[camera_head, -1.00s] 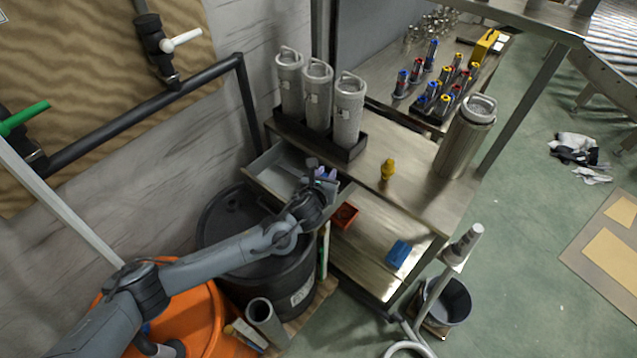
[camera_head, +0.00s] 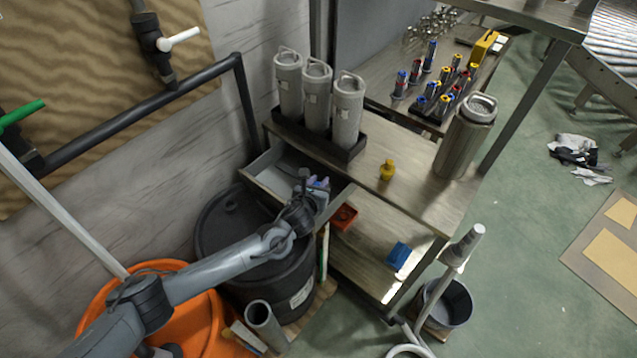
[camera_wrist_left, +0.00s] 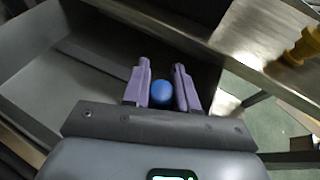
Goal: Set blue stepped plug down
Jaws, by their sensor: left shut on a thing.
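The blue stepped plug (camera_wrist_left: 162,93) shows in the left wrist view as a rounded blue end between the two purple fingers. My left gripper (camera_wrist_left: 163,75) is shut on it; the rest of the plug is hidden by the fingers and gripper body. In the head view my left gripper (camera_head: 319,184) is at the open grey drawer (camera_head: 263,183) under the bench top, near the drawer's right end. I cannot tell whether the plug touches the drawer. My right gripper is not in view.
A yellow plug (camera_head: 387,170) stands on the bench top, right of the drawer. Three grey canisters (camera_head: 318,95) stand in a black tray behind. A red bin (camera_head: 344,217) and a blue block (camera_head: 397,256) sit on the lower shelf. The drawer floor looks mostly bare.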

